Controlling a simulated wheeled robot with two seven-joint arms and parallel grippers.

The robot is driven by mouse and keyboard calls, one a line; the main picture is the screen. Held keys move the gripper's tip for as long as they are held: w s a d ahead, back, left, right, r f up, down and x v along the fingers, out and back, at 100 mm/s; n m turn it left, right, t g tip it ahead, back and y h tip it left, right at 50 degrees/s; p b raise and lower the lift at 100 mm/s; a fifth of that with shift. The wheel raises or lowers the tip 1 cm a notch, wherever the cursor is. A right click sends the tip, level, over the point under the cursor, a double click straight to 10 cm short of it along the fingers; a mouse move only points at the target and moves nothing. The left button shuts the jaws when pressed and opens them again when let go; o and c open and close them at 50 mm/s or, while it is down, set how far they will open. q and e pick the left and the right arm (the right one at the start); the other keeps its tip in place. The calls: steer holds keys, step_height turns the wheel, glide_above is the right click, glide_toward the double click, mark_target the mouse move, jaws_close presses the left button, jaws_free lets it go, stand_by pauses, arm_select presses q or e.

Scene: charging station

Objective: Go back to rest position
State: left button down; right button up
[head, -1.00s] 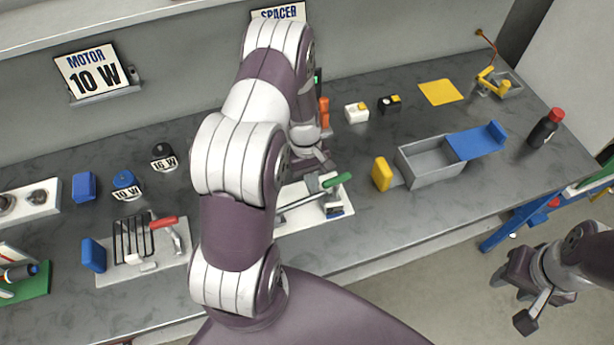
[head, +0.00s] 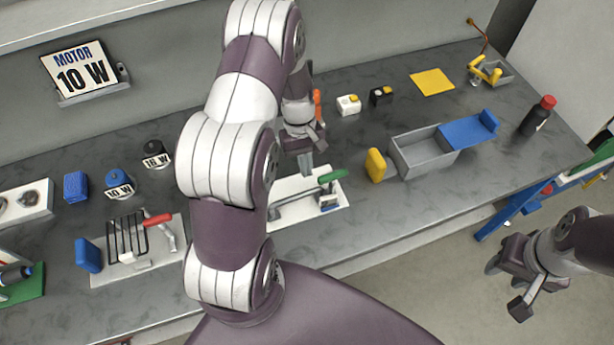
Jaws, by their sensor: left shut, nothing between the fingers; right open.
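My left gripper (head: 306,165) is in the middle of the head view. Its arm rises in front of the bench and bends down over it. Its fingers are shut and empty, pointing down above a white plate with a green-handled clamp (head: 311,198). My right gripper (head: 506,290) is at the lower right, off the bench's front edge, over the floor. It is open and empty.
The grey bench (head: 400,221) holds a grey box with a blue lid (head: 425,152), a yellow block (head: 375,166), a black bottle with red cap (head: 537,117) and a red-handled clamp fixture (head: 137,240). A blue frame (head: 514,207) stands at the right.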

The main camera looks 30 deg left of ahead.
arm_select(q)
steer(key=v, duration=0.8)
steer(key=shift+r, duration=0.3)
steer(key=shift+a, duration=0.1)
steer(key=s+d+r+m+t+y, duration=0.2)
steer(key=s+d+r+m, duration=0.3)
steer(key=s+d+m, duration=0.5)
steer(key=shift+d+r+t+y, duration=0.25)
steer(key=shift+t+y, duration=0.05)
steer(key=shift+t, duration=0.5)
steer(key=shift+s, duration=0.2)
steer(key=shift+f, duration=0.1)
